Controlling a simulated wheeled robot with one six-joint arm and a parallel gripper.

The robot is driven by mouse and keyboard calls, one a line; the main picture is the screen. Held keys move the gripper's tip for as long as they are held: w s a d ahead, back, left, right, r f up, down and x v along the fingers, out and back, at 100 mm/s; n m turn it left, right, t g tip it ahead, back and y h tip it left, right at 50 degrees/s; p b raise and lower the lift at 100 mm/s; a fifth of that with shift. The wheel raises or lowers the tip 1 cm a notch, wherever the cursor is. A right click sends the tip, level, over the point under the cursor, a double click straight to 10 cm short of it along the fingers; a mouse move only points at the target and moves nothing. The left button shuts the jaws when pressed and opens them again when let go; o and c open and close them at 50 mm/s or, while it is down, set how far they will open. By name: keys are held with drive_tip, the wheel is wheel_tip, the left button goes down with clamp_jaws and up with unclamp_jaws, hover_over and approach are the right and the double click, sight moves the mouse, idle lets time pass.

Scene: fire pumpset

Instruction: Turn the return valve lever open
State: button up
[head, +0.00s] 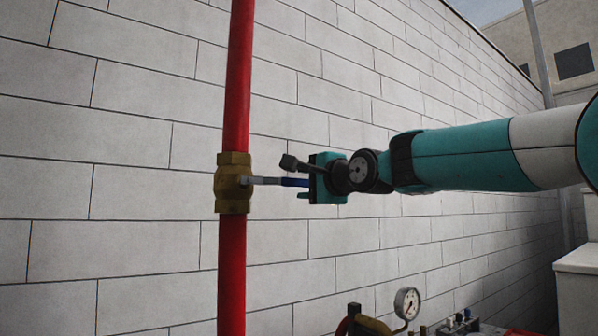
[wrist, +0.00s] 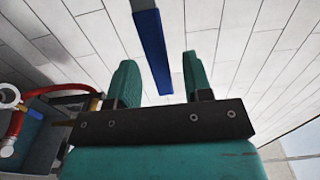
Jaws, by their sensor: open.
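The return valve (head: 233,183) is a brass body on a vertical red pipe in front of the block wall. Its lever (head: 265,181) sticks out to the right, roughly level and across the pipe, with a blue sleeve on its outer end. My gripper (head: 303,189) is at that blue end, coming from the right. In the wrist view, my gripper (wrist: 158,80) is open, and the blue sleeve (wrist: 153,55) lies between the two teal fingers, with gaps on both sides.
A pale block wall (head: 130,150) runs behind the pipe. A pressure gauge (head: 407,303) and pump fittings stand below my arm. The wrist view shows red hoses (wrist: 18,125) at the left. The space left of the pipe is clear.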

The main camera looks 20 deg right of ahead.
drive_tip(key=shift+p+x, duration=0.6)
drive_tip(key=shift+x, duration=1.2)
clamp_jaws()
